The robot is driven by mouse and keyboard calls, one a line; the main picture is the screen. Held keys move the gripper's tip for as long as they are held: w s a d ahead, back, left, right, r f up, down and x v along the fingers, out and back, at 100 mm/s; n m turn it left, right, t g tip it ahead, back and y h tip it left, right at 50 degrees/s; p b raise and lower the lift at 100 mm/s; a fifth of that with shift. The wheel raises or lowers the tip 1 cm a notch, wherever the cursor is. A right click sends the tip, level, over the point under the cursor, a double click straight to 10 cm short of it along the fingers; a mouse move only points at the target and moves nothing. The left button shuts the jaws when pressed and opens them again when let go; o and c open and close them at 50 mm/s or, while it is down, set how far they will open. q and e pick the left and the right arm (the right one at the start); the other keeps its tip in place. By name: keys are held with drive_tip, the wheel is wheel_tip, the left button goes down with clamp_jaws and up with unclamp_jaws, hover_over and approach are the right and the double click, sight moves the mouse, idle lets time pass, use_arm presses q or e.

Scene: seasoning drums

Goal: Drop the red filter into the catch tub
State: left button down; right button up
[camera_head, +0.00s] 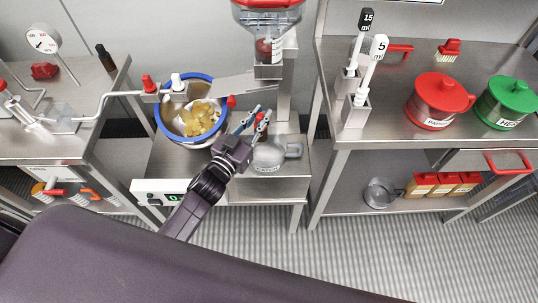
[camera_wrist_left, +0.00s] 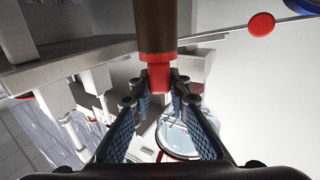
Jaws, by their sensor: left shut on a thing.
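My left gripper (camera_head: 250,124) comes in from below and is shut on the red filter (camera_head: 260,117). In the left wrist view, the red end of the filter (camera_wrist_left: 158,76) sits between the blue-padded fingertips (camera_wrist_left: 160,95), with a brown cylinder rising above it. The catch tub (camera_head: 268,157), a grey, clear-looking tub with a label and a handle on its right, stands on the steel stand just below and right of the gripper. In the left wrist view, a round clear vessel, apparently the tub (camera_wrist_left: 186,133), lies beyond the fingers. My right gripper is not in view.
A blue-rimmed bowl (camera_head: 160,122) with yellow pieces stands left of the gripper. A clear hopper (camera_head: 266,22) hangs above on a post. The right bench (camera_head: 400,128) holds red (camera_head: 438,100) and green (camera_head: 509,100) lidded pots. A steel bench stands at left.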

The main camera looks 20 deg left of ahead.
use_arm(q)
drive_tip(key=shift+f, duration=0.35)
drive_tip(key=c, duration=1.8)
unclamp_jaws()
drive_tip(key=shift+o, duration=0.2)
drive_tip(key=v, duration=1.2)
drive_tip(key=shift+f, duration=0.15)
